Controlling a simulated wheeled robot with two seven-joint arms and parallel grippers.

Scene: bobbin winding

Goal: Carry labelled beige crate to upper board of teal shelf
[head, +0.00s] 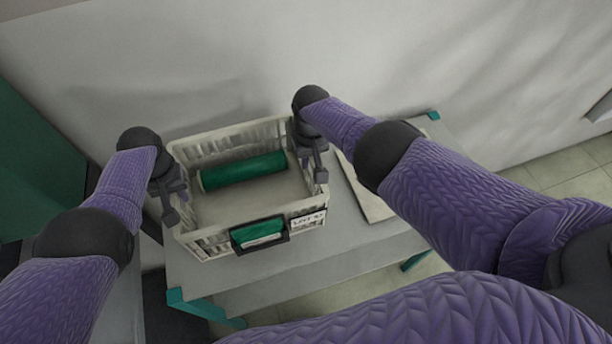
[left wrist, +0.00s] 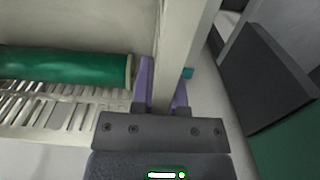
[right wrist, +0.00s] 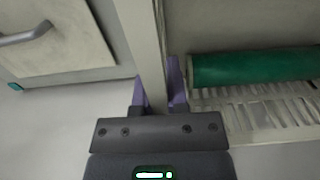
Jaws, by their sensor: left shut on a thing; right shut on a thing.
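The labelled beige crate (head: 210,239) is at the middle left of the head view, over a grey table with teal legs. A white label (head: 308,219) is on its near wall. A green roll (head: 243,171) lies inside along the far wall. My left gripper (head: 172,205) is shut on the crate's left wall, which also shows between its fingers in the left wrist view (left wrist: 167,60). My right gripper (head: 314,165) is shut on the right wall, seen in the right wrist view (right wrist: 146,50). I cannot tell whether the crate touches the table. No teal shelf is clearly identifiable.
The grey table (head: 350,240) has free surface to the right of the crate. A flat beige panel (head: 365,195) lies there, partly behind my right arm. A green surface (head: 35,170) stands at the far left. A pale wall (head: 230,50) is close behind.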

